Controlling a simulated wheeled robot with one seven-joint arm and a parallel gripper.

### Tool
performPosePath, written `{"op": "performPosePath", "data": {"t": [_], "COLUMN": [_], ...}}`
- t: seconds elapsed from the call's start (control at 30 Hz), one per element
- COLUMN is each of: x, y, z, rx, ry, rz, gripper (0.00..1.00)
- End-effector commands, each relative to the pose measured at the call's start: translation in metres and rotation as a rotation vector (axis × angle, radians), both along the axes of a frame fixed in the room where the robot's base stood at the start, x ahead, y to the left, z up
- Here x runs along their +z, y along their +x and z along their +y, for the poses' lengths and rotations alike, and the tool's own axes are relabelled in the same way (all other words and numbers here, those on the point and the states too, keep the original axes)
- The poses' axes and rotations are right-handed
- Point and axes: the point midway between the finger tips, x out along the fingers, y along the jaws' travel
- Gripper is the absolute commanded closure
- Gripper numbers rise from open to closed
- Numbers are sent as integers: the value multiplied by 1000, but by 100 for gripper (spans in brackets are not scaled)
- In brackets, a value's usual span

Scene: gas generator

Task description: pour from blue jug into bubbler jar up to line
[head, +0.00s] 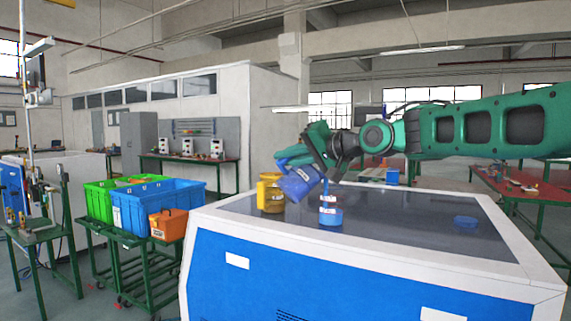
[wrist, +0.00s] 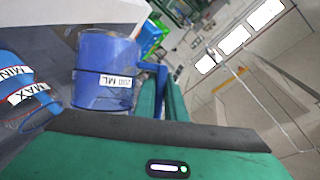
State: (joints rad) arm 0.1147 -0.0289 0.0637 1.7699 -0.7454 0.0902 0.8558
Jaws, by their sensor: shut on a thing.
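The blue jug (head: 298,184) is held tilted above the dark top of the blue-and-white cabinet. In the wrist view the jug (wrist: 105,72) carries a "200 ML" label. My gripper (head: 312,161) is shut on the jug, at its handle side. The bubbler jar (head: 330,216), blue with white labels, stands on the cabinet just right of and below the jug. In the wrist view the jar (wrist: 22,92) shows MIN and MAX labels at the left edge. The liquid level and any stream cannot be made out.
A yellow jug (head: 270,194) stands close behind and left of the blue jug. A blue lid-like piece (head: 466,222) lies at the cabinet top's right. Green (head: 98,201) and blue (head: 165,211) crates and an orange box (head: 168,226) stand left. The cabinet top's middle right is clear.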

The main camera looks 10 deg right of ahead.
Motion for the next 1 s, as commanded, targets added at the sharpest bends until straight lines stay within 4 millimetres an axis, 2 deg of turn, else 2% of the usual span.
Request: {"op": "performPosePath", "data": {"t": [1.0], "x": [9], "y": [2], "z": [-5], "rx": [0], "ry": [64], "rz": [25], "gripper": [100]}}
